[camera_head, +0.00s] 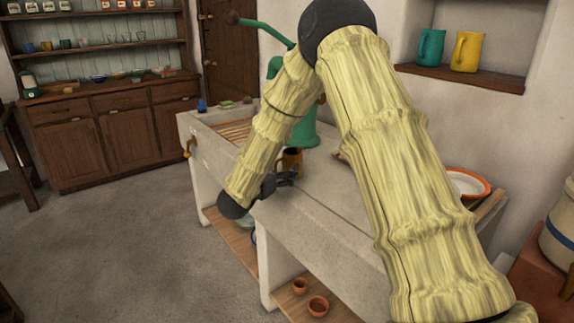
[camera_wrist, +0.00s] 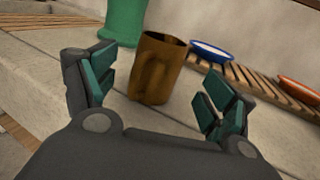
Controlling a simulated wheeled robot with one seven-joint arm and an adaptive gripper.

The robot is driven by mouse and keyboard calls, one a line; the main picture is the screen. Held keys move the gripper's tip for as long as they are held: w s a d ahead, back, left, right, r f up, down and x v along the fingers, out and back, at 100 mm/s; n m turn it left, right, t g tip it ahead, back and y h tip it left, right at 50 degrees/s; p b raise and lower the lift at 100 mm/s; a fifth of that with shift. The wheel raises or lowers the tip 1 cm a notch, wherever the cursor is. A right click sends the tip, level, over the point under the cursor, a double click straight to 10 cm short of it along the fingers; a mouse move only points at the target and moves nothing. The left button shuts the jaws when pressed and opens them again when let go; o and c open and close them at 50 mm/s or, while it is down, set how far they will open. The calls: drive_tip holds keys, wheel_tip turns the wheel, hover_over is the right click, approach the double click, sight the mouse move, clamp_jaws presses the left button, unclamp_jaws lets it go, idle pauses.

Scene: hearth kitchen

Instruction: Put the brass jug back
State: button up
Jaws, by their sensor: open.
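The brass jug (camera_wrist: 157,70) stands upright on the stone sink's top, straight ahead of my gripper (camera_wrist: 160,84) in the wrist view. Its handle side faces the camera. My gripper is open and empty, one finger to each side of the jug in the picture; I cannot tell how far the fingertips are from it. In the head view the brass jug (camera_head: 291,158) shows only partly, beside my gripper (camera_head: 287,177). A teal jug (camera_head: 430,47) and a yellow jug (camera_head: 466,52) stand in the wall niche.
A green pump (camera_head: 304,130) stands just behind the jug; its base also shows in the wrist view (camera_wrist: 122,22). A slatted wooden rack (camera_wrist: 243,76) to the right holds a blue-rimmed dish (camera_wrist: 211,51) and an orange-rimmed dish (camera_wrist: 300,90).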

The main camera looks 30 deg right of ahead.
drive_tip(key=v, duration=0.5)
drive_tip(key=shift+s+a, duration=0.15)
drive_tip(key=shift+a, duration=0.2)
idle(1.0)
